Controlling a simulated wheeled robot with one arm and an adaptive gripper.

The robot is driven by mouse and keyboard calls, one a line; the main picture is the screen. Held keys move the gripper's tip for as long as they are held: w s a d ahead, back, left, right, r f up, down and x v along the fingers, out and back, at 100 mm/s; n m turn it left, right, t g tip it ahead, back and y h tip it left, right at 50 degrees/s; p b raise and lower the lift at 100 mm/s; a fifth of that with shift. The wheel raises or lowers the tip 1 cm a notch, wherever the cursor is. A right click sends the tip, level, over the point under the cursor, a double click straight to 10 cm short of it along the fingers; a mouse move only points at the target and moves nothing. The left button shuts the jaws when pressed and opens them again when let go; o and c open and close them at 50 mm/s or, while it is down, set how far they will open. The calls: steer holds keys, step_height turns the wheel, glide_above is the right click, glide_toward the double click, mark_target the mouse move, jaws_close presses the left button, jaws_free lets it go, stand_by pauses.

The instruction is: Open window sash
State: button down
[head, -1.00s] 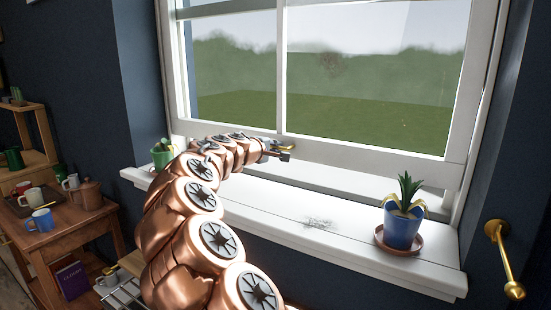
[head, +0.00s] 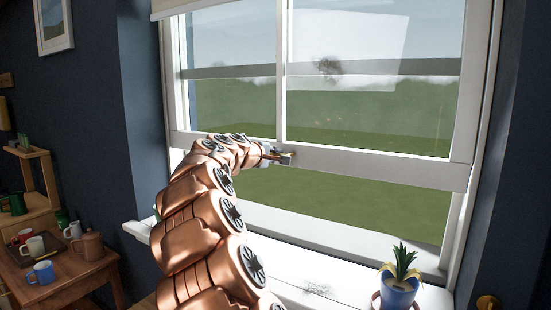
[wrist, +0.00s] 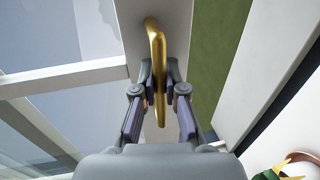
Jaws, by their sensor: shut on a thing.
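The white window sash (head: 380,164) is partly raised, with an open gap between its bottom rail and the white sill. A gold handle is fixed to the bottom rail; it shows clearly in the wrist view (wrist: 155,45) as a bent bar. My gripper (head: 284,157) is at this rail, near the foot of the central upright. In the wrist view my gripper (wrist: 160,90) has its two fingers closed on either side of the gold handle. In the head view the handle is mostly hidden by my gripper.
A potted plant in a blue pot (head: 398,291) stands on the sill (head: 345,285) at the right. Another plant at the left is mostly hidden behind my arm. A wooden table (head: 60,275) with mugs stands at the lower left. The gap under the sash is clear.

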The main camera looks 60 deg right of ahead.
steer(key=shift+r, duration=0.1)
steer(key=c, duration=1.2)
jaws_free()
steer(key=shift+a, duration=0.1)
steer(key=v, duration=1.1)
steer(key=shift+a, duration=0.4)
steer(key=s+a+f+m+y+p, duration=0.15)
steer(key=s+a+f+y, duration=0.25)
steer(key=a+f, duration=0.4)
steer(key=s+a+f+y+p, duration=0.2)
steer(key=s+a+f+y, duration=0.3)
steer(key=a, duration=0.6)
steer(key=s+a+f+m+y+p, duration=0.1)
steer(key=s+a+f+y, duration=0.15)
steer(key=a+f, duration=0.55)
steer(key=s+a+f+n+g+y+p, duration=0.1)
steer(key=s+a+f+y, duration=0.1)
steer(key=s+a, duration=0.4)
steer(key=s+a+f+n+g+y+p, duration=0.1)
steer(key=s+a+f+y, duration=0.1)
steer(key=s+a+f, duration=0.2)
steer(key=s+a, duration=0.3)
steer(key=a, duration=0.5)
steer(key=shift+a, duration=0.3)
